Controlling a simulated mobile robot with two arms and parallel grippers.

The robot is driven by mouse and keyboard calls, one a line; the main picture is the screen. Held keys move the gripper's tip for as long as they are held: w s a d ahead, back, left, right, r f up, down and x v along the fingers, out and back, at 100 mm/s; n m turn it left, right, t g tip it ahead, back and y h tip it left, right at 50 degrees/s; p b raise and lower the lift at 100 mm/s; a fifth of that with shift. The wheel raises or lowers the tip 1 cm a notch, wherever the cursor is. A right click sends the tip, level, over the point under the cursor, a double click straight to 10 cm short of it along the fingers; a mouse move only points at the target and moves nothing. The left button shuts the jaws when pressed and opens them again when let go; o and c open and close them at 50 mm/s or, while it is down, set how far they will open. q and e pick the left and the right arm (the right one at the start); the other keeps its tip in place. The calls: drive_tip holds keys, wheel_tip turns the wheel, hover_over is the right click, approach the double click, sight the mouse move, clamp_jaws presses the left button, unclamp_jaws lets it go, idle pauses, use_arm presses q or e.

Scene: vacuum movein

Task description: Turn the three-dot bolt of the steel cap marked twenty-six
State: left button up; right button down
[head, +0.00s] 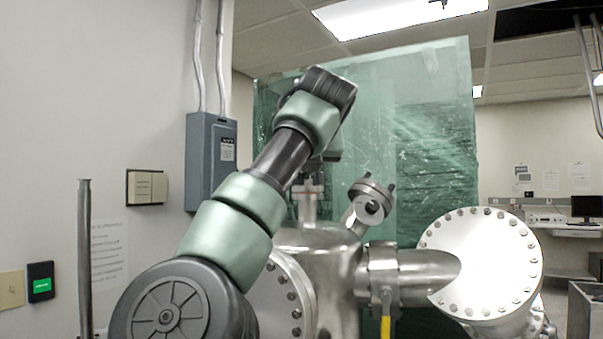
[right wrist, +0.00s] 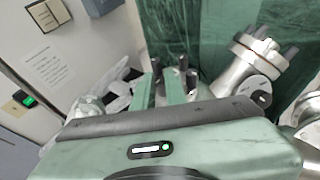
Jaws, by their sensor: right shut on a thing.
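A steel chamber (head: 322,238) carries a narrow upright port with a small flanged cap (head: 309,188) on top. My right arm reaches over it, and my right gripper (head: 310,172) points down at this cap, its fingers mostly hidden in the head view. In the right wrist view my right gripper (right wrist: 159,88) is shut on a dark upright bolt (right wrist: 157,68). A second dark bolt (right wrist: 184,62) stands close beside the fingers. No number or dot marks are readable on the cap or bolts. My left gripper is out of view.
A tilted flanged port (head: 370,202) with dark bolts stands just right of the gripped cap; it also shows in the right wrist view (right wrist: 262,60). A large round flange (head: 482,258) is farther right. A green translucent sheet (head: 420,130) stands behind, and a grey electrical box (head: 211,160) hangs on the left wall.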

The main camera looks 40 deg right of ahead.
drive_tip(key=c, duration=1.4)
unclamp_jaws()
drive_tip(key=shift+w+f, duration=0.1)
drive_tip(key=shift+c, duration=0.2)
drive_tip(key=b+v, duration=0.2)
drive_tip(key=v, duration=0.5)
drive_tip(key=shift+s+r, duration=0.2)
drive_tip(key=shift+s, duration=0.1)
drive_tip(key=shift+a, duration=0.15)
